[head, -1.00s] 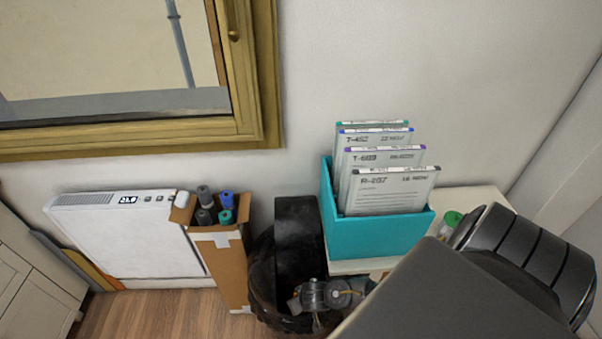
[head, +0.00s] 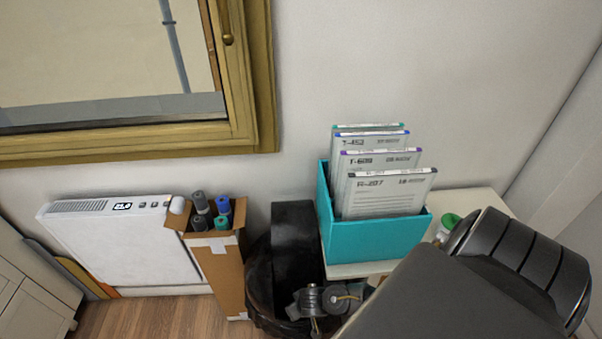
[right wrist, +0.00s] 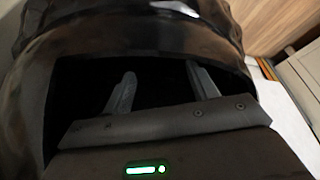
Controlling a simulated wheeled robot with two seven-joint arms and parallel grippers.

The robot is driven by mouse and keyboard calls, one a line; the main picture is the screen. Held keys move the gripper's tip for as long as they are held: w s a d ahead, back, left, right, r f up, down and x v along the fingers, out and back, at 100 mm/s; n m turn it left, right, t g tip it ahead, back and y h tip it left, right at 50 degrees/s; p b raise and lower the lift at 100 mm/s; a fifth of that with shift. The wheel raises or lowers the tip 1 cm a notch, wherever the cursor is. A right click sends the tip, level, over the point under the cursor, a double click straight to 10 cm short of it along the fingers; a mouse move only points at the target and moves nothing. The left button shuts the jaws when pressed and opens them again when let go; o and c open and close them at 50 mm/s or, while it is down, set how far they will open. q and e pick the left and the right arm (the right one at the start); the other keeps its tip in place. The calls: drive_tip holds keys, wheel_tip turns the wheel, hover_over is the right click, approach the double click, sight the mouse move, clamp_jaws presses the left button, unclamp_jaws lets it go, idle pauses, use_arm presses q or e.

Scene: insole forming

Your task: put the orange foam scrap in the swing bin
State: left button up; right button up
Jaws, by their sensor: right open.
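The black swing bin (head: 293,232) stands on the floor between the cardboard box and the teal file box, with a dark liner bag around its body. My right gripper (right wrist: 160,72) is open; its two fingers are spread with nothing visible between them. In the right wrist view the fingers are at the dark opening of the swing bin (right wrist: 90,35). In the head view, my right arm hides part of the bin's front. The orange foam scrap does not show in either view; the bin's inside is too dark to make out. My left gripper is not in view.
A cardboard box (head: 217,275) with several rolls stands just left of the bin. A teal file box (head: 375,240) of folders sits on a white surface to the right. A white heater (head: 120,245) is by the wall. A green-capped container (head: 449,222) is near my right arm.

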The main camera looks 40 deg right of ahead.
drive_tip(key=p+v, duration=0.1)
drive_tip(key=v, duration=0.9)
drive_tip(key=shift+s+r, duration=0.25)
drive_tip(key=shift+r, duration=0.05)
